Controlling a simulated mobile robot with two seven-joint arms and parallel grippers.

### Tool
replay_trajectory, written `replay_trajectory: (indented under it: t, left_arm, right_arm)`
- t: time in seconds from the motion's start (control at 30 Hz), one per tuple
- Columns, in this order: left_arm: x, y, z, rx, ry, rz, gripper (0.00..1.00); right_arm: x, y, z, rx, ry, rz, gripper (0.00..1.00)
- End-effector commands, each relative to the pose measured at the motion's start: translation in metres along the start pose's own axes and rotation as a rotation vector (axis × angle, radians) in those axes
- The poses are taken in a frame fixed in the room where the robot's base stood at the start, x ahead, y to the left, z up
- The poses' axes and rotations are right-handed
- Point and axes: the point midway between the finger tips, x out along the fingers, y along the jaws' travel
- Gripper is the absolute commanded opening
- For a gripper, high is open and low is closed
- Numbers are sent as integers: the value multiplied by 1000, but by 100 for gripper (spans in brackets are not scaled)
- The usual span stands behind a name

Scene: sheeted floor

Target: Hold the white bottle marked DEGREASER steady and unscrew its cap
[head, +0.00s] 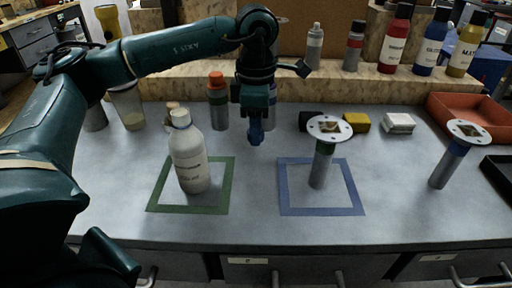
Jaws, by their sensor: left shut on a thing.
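The white bottle (190,160) stands upright inside the green square outline (211,209) on the grey bench. Its label is too small to read here. A pale cap (180,117) shows on its neck. My left gripper (256,131) points down to the right of the bottle, apart from it. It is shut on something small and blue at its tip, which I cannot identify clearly. My right gripper is not in view.
A blue square outline (321,211) holds a grey post with a white disc (329,128). A similar disc-topped post (466,130) stands at right. An orange-capped bottle (218,104) stands behind, and a red-brown tray (470,117) lies at back right. The bench front is clear.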

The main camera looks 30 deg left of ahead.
Motion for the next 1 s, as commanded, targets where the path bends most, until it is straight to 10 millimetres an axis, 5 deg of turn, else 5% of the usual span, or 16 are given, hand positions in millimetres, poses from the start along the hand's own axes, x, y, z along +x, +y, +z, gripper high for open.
replay_trajectory:
  t: [0.4, 0.77, 0.8, 1.0]
  left_arm:
    - [44, 0, 0, 2, 0, -1, 2]
    - [49, 0, 0, 3, 0, 0, 2]
    - [47, 0, 0, 3, -1, 1, 33]
    - [47, 0, 0, 3, 0, 0, 49]
  right_arm:
    - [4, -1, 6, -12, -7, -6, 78]
    - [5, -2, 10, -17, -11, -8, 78]
    - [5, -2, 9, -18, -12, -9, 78]
    - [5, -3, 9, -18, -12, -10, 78]
